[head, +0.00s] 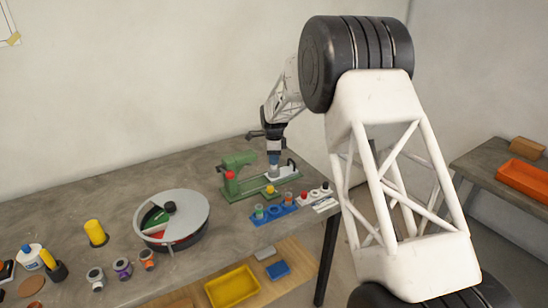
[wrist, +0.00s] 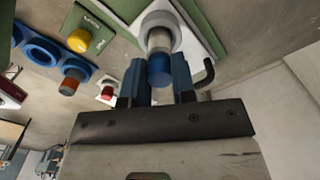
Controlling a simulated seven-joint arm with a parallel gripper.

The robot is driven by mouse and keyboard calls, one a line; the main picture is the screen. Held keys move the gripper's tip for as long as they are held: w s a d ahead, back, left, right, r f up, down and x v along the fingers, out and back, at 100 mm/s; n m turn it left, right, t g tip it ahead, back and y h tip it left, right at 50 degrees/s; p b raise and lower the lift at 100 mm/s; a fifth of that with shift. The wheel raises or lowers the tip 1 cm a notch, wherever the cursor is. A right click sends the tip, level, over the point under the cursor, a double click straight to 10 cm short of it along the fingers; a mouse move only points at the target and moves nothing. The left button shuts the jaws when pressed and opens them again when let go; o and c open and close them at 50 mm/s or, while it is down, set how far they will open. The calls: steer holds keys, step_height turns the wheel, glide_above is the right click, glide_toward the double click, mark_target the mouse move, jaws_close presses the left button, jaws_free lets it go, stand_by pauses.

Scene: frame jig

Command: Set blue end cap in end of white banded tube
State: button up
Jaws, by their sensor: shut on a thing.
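My gripper (wrist: 159,82) is shut on the blue end cap (wrist: 159,70), which sits between its two blue fingers in the wrist view. Just beyond the cap, and in line with it, is a whitish tube end (wrist: 160,41) inside a pale round collar (wrist: 159,20). The cap meets or overlaps the tube end in this view; I cannot tell how deep it sits. The rest of the tube is hidden. In the head view my gripper (head: 274,158) points down over the white block (head: 284,173) of the green jig; the cap is too small to make out there.
The green jig (head: 238,162) with a red knob stands left of my gripper. A blue holder (head: 272,215) with several ringed parts lies in front. A black hook (wrist: 206,73) is close to the right finger. A round divided tray (head: 172,205) stands further left.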

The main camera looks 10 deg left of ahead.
stand_by(0.3)
steer(key=o, duration=1.1)
steer(key=shift+r, duration=0.2)
steer(key=shift+r, duration=0.5)
steer(key=shift+r, duration=0.15)
steer(key=shift+r, duration=3.4)
